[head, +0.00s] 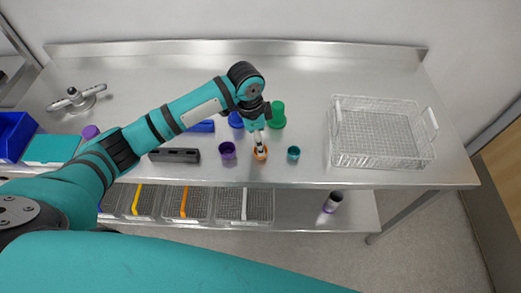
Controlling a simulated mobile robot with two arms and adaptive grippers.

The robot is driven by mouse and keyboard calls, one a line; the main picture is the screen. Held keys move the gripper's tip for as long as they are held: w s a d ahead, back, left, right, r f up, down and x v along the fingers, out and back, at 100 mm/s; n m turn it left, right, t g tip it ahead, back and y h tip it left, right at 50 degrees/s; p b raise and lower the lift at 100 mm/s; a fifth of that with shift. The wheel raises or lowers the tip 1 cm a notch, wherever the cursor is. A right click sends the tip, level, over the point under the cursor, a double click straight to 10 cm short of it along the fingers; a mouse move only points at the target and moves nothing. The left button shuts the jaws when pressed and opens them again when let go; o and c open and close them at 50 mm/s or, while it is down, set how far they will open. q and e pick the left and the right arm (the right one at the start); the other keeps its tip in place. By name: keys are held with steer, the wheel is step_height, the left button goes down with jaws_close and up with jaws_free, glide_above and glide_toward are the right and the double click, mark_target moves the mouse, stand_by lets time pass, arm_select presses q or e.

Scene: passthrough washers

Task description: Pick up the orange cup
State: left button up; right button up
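The orange cup (260,153) stands on the steel table near its front edge, right of a purple cup and left of a small teal cup. My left gripper (257,140) reaches in from the left and points down at the orange cup. Its fingertips are at the cup's top, and they partly cover it. I cannot tell whether the fingers touch the cup or how far apart they are. My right gripper is not in view.
Beside the orange cup stand a purple cup (227,151) and a teal cup (293,153). Behind are a green cup (277,115) and a blue cup (236,120). A wire basket (339,150) stands right, a black block (174,155) left. Wire baskets line the lower shelf (300,212).

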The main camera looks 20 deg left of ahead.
arm_select(q)
steer(key=f, duration=0.1)
steer(key=f+p, duration=0.1)
steer(key=f, duration=0.1)
steer(key=f+p, duration=0.1)
steer(key=f, duration=0.1)
steer(key=shift+d+f, duration=0.2)
steer(key=shift+d, duration=0.1)
steer(key=shift+f, duration=0.35)
steer(key=shift+c, duration=0.4)
steer(key=c, duration=1)
